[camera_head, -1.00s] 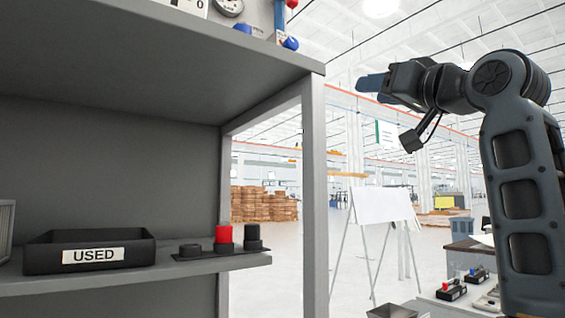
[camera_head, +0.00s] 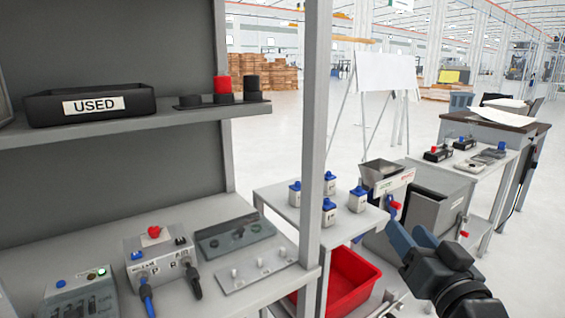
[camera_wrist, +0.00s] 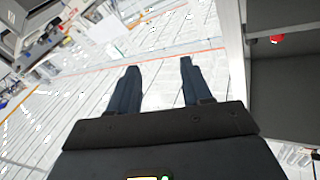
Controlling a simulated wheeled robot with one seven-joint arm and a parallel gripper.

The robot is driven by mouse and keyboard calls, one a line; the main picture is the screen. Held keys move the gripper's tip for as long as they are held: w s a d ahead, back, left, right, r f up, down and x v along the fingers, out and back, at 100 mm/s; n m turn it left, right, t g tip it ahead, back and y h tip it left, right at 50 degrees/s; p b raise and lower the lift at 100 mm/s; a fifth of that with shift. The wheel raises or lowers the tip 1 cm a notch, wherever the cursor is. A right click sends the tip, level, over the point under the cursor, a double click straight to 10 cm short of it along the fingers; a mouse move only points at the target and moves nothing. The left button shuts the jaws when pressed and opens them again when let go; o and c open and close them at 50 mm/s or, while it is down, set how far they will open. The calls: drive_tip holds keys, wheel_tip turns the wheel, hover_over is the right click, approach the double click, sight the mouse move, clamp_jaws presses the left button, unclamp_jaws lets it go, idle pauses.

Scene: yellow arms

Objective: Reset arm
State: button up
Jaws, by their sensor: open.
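My gripper (camera_head: 412,238) is at the lower right of the head view, in front of the grey machine and to the right of the grey rack post. Its two blue-grey fingers are apart with nothing between them. In the wrist view, my gripper (camera_wrist: 157,85) shows both fingers spread over the distant pale floor, with a grey shelf at the right. Most of my arm is out of the head view.
A grey rack (camera_head: 316,140) fills the left, with a black USED bin (camera_head: 50,106) on its shelf. A small table (camera_head: 275,193) holds several blue-topped bottles, with a red bin (camera_head: 345,283) below. A grey machine (camera_head: 425,205) stands near my gripper. Open floor lies beyond.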

drive_tip(key=s+f+g+h, duration=0.1)
drive_tip(key=s+f, duration=0.6)
drive_tip(key=s, duration=0.4)
drive_tip(key=s+f+g+h, duration=0.1)
drive_tip(key=s+f, duration=0.6)
drive_tip(key=s, duration=0.4)
drive_tip(key=s+r+n+g, duration=0.1)
drive_tip(key=s+n, duration=0.1)
drive_tip(key=s, duration=1.9)
drive_tip(key=shift+s+d+r+g, duration=0.15)
drive_tip(key=shift+s+d+g, duration=0.05)
drive_tip(key=shift+g, duration=0.2)
